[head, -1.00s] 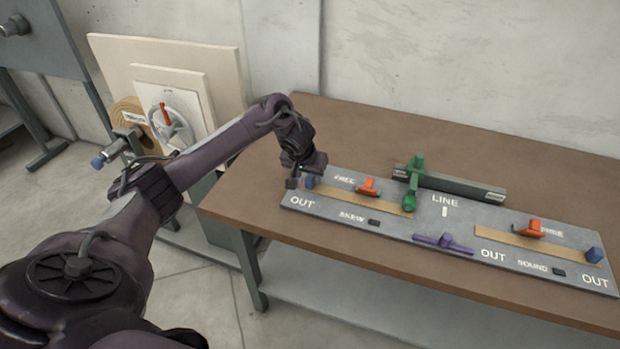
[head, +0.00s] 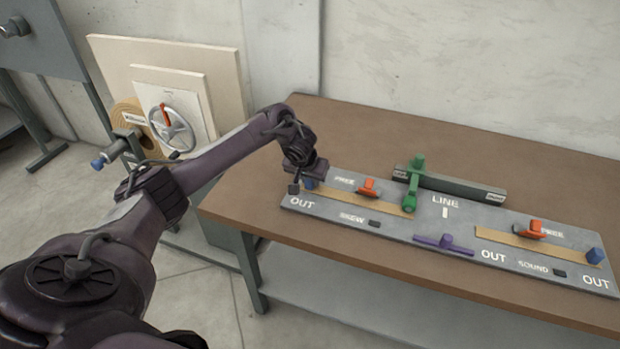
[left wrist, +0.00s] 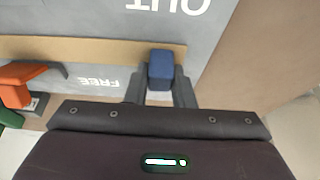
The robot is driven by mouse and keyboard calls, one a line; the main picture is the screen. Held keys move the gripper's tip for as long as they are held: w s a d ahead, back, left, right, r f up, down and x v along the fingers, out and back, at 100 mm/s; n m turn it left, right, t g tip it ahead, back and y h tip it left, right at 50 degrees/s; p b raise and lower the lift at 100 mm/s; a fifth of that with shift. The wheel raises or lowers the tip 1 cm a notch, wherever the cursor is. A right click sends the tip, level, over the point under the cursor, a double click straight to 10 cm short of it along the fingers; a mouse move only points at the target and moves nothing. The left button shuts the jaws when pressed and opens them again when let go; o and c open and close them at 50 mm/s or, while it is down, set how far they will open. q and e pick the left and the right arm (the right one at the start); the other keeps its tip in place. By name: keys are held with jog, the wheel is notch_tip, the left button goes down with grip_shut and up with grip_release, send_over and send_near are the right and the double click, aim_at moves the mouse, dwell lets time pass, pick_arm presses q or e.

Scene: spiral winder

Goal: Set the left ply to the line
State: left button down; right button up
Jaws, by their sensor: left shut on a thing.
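The left ply is a tan strip (head: 345,199) lying on the grey board (head: 400,232), with a blue block (head: 310,183) at its outer left end beside the word OUT. My left gripper (head: 301,187) is at that end. In the left wrist view the gripper (left wrist: 163,88) has its fingers on both sides of the blue block (left wrist: 160,66) and is shut on it. The LINE mark (head: 445,212) is at the board's middle. The ply's inner end lies by the green clamp (head: 412,190), short of the mark. My right gripper is not in view.
An orange lever (head: 368,188) marked FREE stands over the left ply.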

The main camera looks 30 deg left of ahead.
aim_at(340, 191)
pick_arm(q)
jog(key=shift+d, duration=0.1)
jog(key=d+p, duration=0.1)
jog(key=d, duration=0.1)
jog(key=w+d+p, duration=0.1)
jog(key=d+p, duration=0.1)
jog(key=d, duration=0.1)
jog(key=d+p, duration=0.1)
jog(key=d, duration=0.1)
jog(key=shift+w+d+r+p, duration=0.1)
jog(key=shift+w+d+p, duration=0.2)
jog(key=shift+w, duration=0.1)
jog(key=shift+d, duration=0.25)
jog(key=shift+a, duration=0.1)
jog(key=c, duration=1.2)
grip_release()
jog(key=shift+w+d, duration=0.15)
jog(key=shift+d, duration=0.05)
jog(key=shift+c, duration=0.2)
jog(key=shift+a, duration=0.1)
